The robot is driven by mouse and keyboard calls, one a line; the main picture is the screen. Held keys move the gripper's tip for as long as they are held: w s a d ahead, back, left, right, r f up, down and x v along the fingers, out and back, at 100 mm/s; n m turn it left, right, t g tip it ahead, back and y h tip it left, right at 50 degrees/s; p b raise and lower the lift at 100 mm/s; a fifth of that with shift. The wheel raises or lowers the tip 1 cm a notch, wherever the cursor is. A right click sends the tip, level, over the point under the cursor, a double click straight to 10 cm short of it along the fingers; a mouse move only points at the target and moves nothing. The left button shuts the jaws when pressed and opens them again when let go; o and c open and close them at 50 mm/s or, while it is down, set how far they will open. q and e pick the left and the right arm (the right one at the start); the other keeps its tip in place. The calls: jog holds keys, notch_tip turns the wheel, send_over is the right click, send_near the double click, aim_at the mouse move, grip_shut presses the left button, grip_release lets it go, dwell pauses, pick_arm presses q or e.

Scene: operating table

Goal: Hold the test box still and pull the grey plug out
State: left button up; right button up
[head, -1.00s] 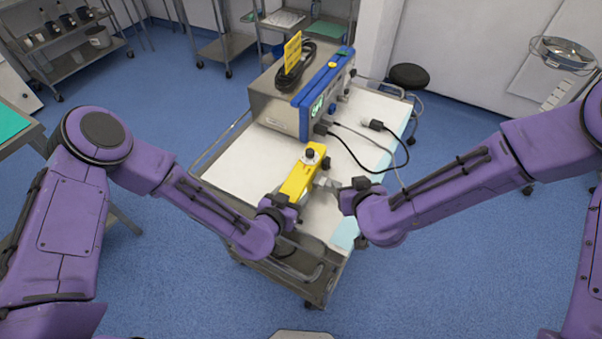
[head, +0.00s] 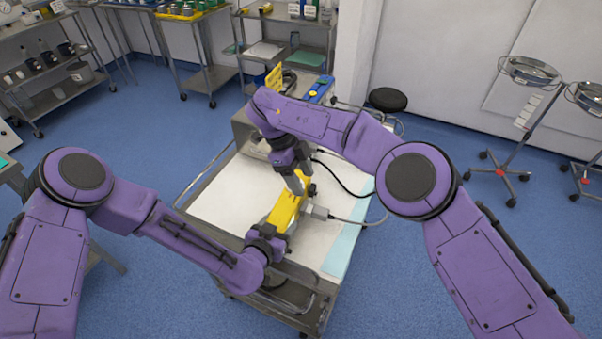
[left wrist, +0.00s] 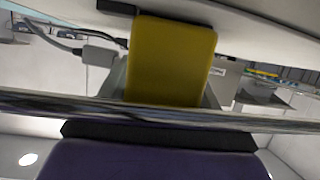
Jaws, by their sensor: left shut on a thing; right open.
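The yellow test box (head: 286,212) lies on the white-topped cart. My left gripper (head: 272,232) is shut on its near end; the box also fills the middle of the left wrist view (left wrist: 170,60). The grey plug (head: 318,212) is at the box's right side, with a grey cable running right; it also shows in the left wrist view (left wrist: 99,55). I cannot tell how deep it sits. My right gripper (head: 298,184) is open above the box's far end, beside a dark knob (head: 311,190), and is off the plug.
A metal-cased device with a blue front edge (head: 318,90) stands at the cart's back, mostly hidden by my right arm. A black cable (head: 345,178) runs from it across the cart (head: 222,190). The cart's left top is clear. A black stool (head: 388,99) stands behind.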

aim_at(318, 209)
jog(key=x, duration=1.1)
jog(key=shift+d+f, duration=0.15)
jog(key=shift+d, duration=0.1)
jog(key=shift+c, duration=0.3)
grip_shut()
